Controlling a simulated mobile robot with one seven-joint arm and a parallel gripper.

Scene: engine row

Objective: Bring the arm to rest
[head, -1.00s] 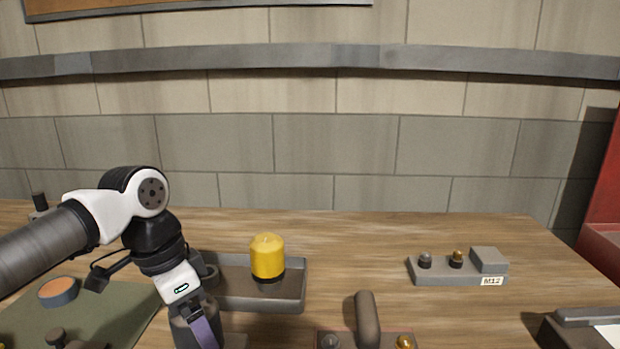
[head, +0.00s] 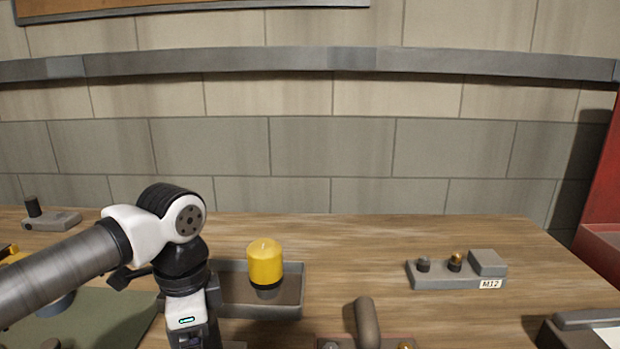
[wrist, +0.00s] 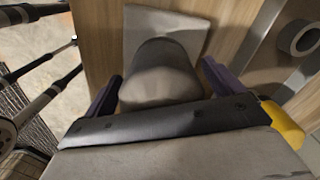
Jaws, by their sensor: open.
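My arm reaches in from the left in the head view, with its wrist (head: 187,310) pointing down at the front of the wooden bench. The fingertips are below the head view's edge. In the wrist view my gripper (wrist: 162,85) is open, its two purple-sided fingers spread apart. A grey rounded object on a flat grey base (wrist: 160,75) shows between and beyond the fingers. I cannot tell whether the fingers touch it.
A grey tray (head: 290,311) holding a yellow cylinder (head: 265,263) stands just right of my wrist. A green mat (head: 100,318) lies at left. A grey block labelled M12 (head: 440,281) sits at right. A dark handle (head: 366,322) stands at the front. The bench's middle back is clear.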

